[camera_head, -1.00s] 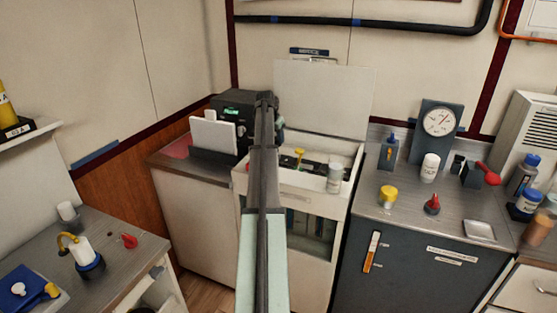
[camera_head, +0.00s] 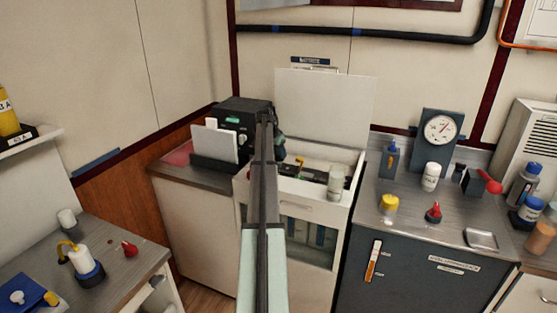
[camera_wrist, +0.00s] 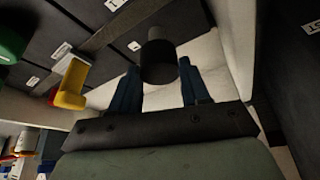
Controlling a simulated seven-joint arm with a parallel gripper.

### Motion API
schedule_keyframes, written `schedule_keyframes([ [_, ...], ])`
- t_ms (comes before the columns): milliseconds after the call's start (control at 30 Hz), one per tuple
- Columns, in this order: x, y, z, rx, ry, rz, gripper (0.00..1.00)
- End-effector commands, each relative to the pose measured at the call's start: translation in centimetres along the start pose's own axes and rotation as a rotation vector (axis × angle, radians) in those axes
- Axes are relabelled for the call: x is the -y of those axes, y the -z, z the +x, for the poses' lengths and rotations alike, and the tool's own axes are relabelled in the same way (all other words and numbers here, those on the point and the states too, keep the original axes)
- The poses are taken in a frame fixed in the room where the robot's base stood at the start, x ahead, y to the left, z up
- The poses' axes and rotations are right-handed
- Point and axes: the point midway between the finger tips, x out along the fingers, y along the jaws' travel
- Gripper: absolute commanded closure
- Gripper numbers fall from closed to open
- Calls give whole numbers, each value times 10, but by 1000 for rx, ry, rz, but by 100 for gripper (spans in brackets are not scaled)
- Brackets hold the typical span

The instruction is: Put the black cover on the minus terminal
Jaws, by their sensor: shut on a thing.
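The black cover (camera_wrist: 158,58) is a short dark cylinder between the two blue fingers of my gripper (camera_wrist: 158,86) in the wrist view. The gripper is shut on it and holds it over the open battery box. Dark batteries (camera_wrist: 105,58) with small white labels lie beyond the cover, joined by a metal strap. A yellow and red piece (camera_wrist: 70,85) and a green piece (camera_wrist: 10,45) are to the left. I cannot make out the minus terminal. In the head view, my arm hides the gripper and part of the white battery box (camera_head: 318,205).
The box's white lid (camera_head: 325,108) stands raised behind it. A pale jar (camera_head: 337,182) is at the box's right front. A black device (camera_head: 243,118) and white sheets (camera_head: 213,144) stand left. The right counter holds a yellow cap (camera_head: 389,202), red-topped piece (camera_head: 434,212) and gauge (camera_head: 440,130).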

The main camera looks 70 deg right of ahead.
Motion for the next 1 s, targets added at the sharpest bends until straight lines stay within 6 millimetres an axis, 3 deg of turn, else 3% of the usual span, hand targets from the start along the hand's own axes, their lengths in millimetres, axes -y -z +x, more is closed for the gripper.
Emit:
schedule_keyframes([
  [300, 0, -13, 31, 0, 0, -1, 83],
  [733, 0, -15, 35, 0, 1, -1, 83],
  [767, 0, -15, 35, -1, 1, -1, 52],
  [1000, 0, -14, 35, 0, 1, -1, 29],
])
